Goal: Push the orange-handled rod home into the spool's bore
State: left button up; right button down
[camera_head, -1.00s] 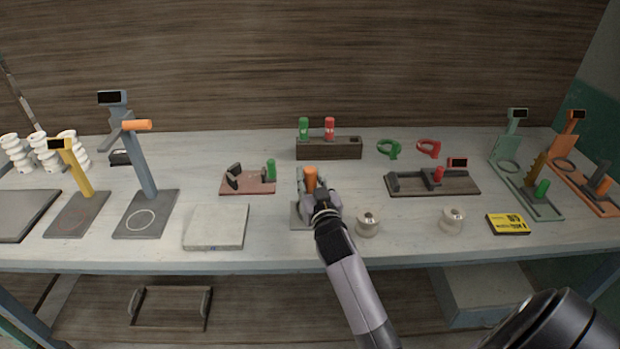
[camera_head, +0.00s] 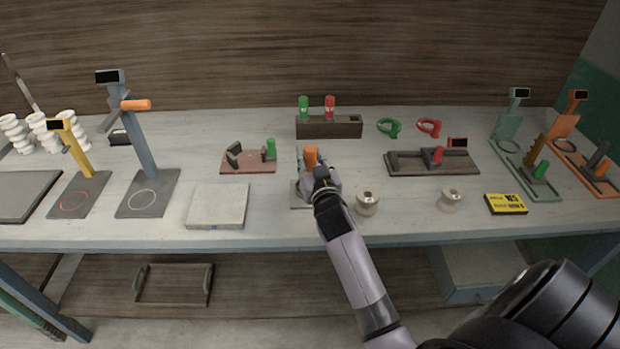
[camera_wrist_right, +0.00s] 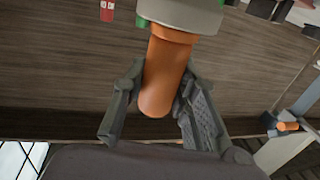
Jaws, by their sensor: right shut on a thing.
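The orange-handled rod (camera_head: 310,157) is upright near the middle of the bench, over a small grey fixture plate (camera_head: 299,197). My right gripper (camera_head: 320,178) is shut around its orange handle from the front. In the right wrist view the handle (camera_wrist_right: 165,75) lies between both fingers (camera_wrist_right: 158,95). The handle's wider collar meets a pale round body (camera_wrist_right: 185,12), likely the spool. The rod's shaft and the bore are hidden, so I cannot tell whether a gap is left there. My left gripper is out of view.
Cream spools (camera_head: 367,200) (camera_head: 450,199) stand to the right. A pale square slab (camera_head: 218,206) lies left and a reddish fixture (camera_head: 248,160) back left. A dark fixture (camera_head: 432,163) stands right, and a wooden block (camera_head: 328,127) behind. The bench between these is clear.

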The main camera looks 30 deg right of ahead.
aim_at(310, 147)
jog(key=shift+r+p, duration=0.95)
jog(key=shift+r, duration=0.65)
jog(key=shift+r+p, duration=3.6)
jog(key=shift+r, duration=0.3)
